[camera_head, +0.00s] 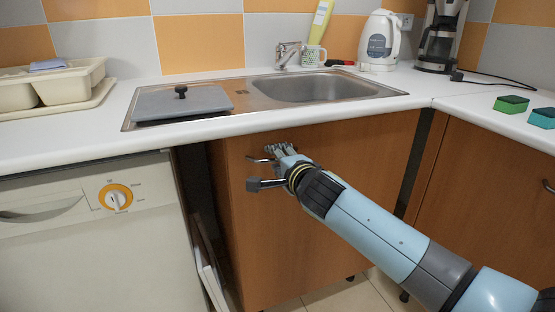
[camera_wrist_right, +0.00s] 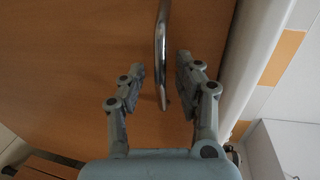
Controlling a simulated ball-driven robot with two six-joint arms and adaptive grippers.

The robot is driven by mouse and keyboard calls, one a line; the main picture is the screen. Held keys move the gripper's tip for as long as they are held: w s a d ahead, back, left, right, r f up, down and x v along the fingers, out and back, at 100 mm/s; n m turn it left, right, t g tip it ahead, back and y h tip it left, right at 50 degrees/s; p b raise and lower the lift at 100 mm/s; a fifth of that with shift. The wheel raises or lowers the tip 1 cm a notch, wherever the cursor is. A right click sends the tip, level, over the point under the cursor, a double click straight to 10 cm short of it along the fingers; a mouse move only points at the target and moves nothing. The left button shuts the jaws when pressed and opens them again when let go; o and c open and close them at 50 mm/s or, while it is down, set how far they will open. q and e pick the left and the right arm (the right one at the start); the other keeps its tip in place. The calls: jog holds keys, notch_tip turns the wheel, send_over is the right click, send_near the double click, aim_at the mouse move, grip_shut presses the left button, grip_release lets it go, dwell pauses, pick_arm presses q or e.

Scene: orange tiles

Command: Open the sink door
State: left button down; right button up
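The sink door (camera_head: 330,220) is the brown wooden front below the sink in the head view. It also fills much of the right wrist view (camera_wrist_right: 70,70). Its handle (camera_wrist_right: 161,45) is a bent metal bar, seen between the two fingers of my right gripper (camera_wrist_right: 160,70). The fingers are apart, one on each side of the bar, with visible gaps. In the head view my right gripper (camera_head: 268,168) is at the upper left of the door; the handle is hard to tell from the fingers there. My left gripper is not in view.
A white dishwasher (camera_head: 90,225) stands left of the door, with a dark gap between them. The metal sink (camera_head: 315,88) and white worktop (camera_head: 230,126) lie above. Another brown cabinet (camera_head: 490,190) stands at right. Tiled floor shows below.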

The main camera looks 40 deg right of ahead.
jog(key=shift+c, duration=0.2)
grip_shut()
dwell(0.4)
